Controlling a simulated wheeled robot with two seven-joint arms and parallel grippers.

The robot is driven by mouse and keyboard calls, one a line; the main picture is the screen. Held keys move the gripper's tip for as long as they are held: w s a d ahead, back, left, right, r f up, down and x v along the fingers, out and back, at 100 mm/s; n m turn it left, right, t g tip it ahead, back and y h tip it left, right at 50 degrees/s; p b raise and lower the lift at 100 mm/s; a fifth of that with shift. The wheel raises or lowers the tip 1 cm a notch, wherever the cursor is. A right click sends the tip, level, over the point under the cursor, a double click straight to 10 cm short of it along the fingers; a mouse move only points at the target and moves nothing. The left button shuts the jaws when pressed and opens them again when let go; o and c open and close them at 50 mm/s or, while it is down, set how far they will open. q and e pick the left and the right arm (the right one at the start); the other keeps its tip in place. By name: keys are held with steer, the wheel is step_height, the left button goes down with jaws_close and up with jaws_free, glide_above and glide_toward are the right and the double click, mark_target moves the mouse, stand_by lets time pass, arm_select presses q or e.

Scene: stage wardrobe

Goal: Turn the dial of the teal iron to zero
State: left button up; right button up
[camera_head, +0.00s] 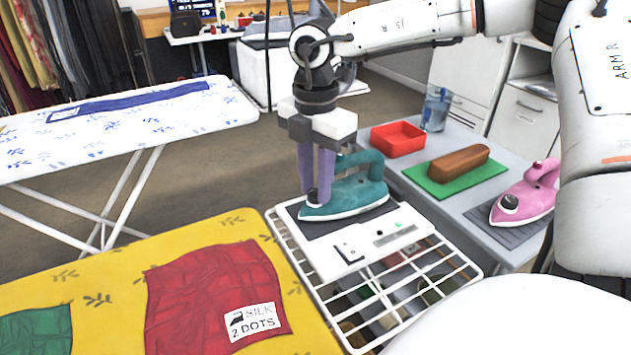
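I cannot tell whether the fingers press on the dial. My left gripper is out of view.
A yellow ironing board (110,285) with a red cloth (200,290) lies in front. On the grey table are a red tray (398,146), a brown roll (458,165) on a green mat, a glass (436,108) and a pink iron (530,195). A white patterned board (150,125) stands behind left.

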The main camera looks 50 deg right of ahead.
steer(key=shift+c, duration=1.2)
steer(key=shift+f+n+b, duration=0.15)
steer(key=shift+n+b, duration=0.55)
steer(key=shift+b, duration=0.05)
steer(key=shift+n+b, duration=0.3)
steer(key=shift+n, duration=0.7)
steer(key=shift+n+b, duration=0.35)
steer(key=shift+n, duration=0.25)
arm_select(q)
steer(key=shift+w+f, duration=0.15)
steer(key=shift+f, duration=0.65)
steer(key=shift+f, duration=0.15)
arm_select(e)
steer(key=o, duration=1.1)
steer(key=shift+c, duration=0.2)
steer(key=shift+r, duration=0.2)
